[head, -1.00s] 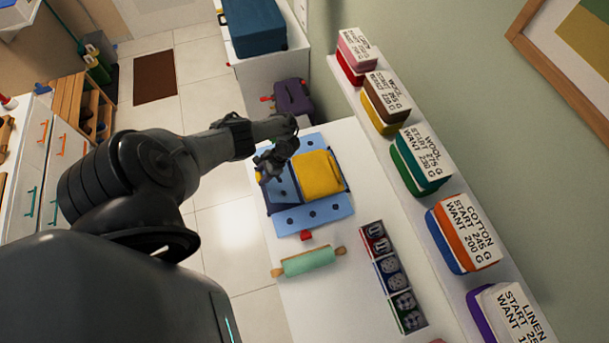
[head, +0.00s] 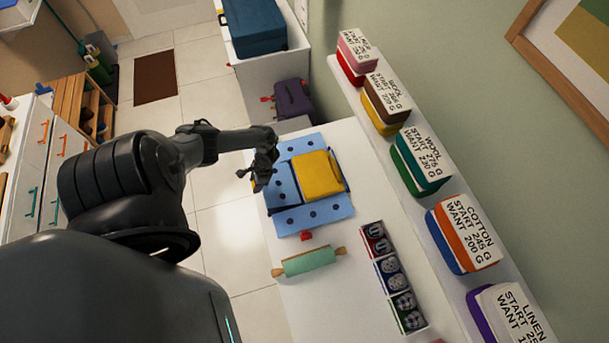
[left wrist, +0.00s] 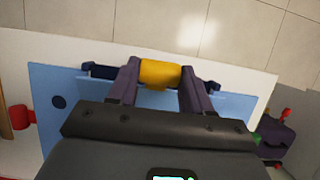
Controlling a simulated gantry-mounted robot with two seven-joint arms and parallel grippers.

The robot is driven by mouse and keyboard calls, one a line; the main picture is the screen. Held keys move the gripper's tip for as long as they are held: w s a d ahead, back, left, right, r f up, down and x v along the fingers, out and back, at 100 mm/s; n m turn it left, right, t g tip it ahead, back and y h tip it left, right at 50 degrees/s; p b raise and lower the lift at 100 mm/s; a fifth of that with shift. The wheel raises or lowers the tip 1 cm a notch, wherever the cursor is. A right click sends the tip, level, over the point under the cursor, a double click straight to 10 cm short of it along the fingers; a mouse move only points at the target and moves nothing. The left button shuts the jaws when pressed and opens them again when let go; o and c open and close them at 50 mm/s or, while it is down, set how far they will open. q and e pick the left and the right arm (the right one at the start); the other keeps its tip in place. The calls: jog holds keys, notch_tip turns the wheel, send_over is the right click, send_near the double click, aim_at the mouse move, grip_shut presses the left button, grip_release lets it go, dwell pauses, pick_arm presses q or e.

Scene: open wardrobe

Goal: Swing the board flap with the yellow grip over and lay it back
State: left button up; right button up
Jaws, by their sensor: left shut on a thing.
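The light blue folding board (head: 325,212) with dark dots lies on the white table. A folded yellow cloth (head: 320,175) rests on its middle. The board's left flap (head: 283,182) lies out to the left of the cloth, near level; I cannot tell whether it touches the table. My left gripper (head: 257,181) is at that flap's outer edge. In the left wrist view the yellow grip (left wrist: 160,73) on a dark bar sits between the fingers of my left gripper (left wrist: 158,80), which is shut on it. My right gripper is not in view.
A red tab (head: 306,236) and a green rolling pin (head: 310,261) lie in front of the board. A box of patterned rolls (head: 395,280) lies to the right. Labelled cloth stacks (head: 420,160) line the shelf. A purple bag (head: 293,100) stands behind. Floor is free at left.

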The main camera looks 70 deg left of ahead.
pick_arm(q)
jog(key=shift+s+f+t, duration=0.3)
jog(key=shift+f+t, duration=0.1)
jog(key=shift+f, duration=0.45)
jog(key=shift+s+f+t+b, duration=0.15)
jog(key=shift+f+t+b, duration=0.2)
jog(key=shift+f, duration=0.4)
jog(key=shift+s+f+t+b, duration=0.1)
jog(key=shift+f+t+b, duration=0.2)
jog(key=shift+f, duration=0.45)
jog(key=shift+s+f+t+b, duration=0.1)
jog(key=shift+f+t+b, duration=0.65)
jog(key=shift+f, duration=0.7)
jog(key=o, duration=0.8)
jog(key=shift+r, duration=0.1)
